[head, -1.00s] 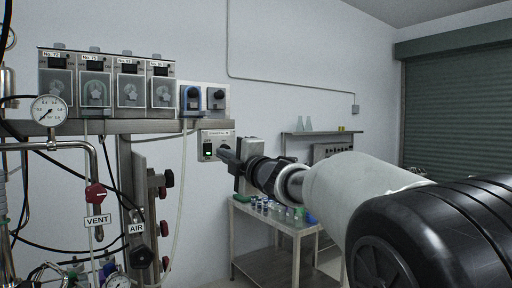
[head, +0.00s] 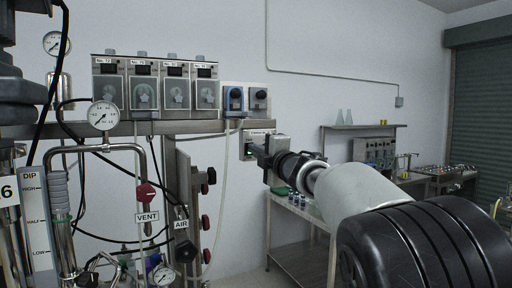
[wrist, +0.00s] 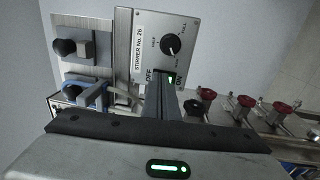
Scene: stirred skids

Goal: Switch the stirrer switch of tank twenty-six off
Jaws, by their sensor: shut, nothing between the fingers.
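The stirrer box (wrist: 180,30), labelled "STIRRER No. 26", is a grey wall panel with a black round knob (wrist: 172,45).
Several numbered pump units (head: 158,82) and two small switch boxes (head: 246,98) sit above on a metal rail (head: 190,127). A hose hangs at left of the box. Valves, gauges and pipes crowd the left. A metal table (head: 300,250) stands below my arm.

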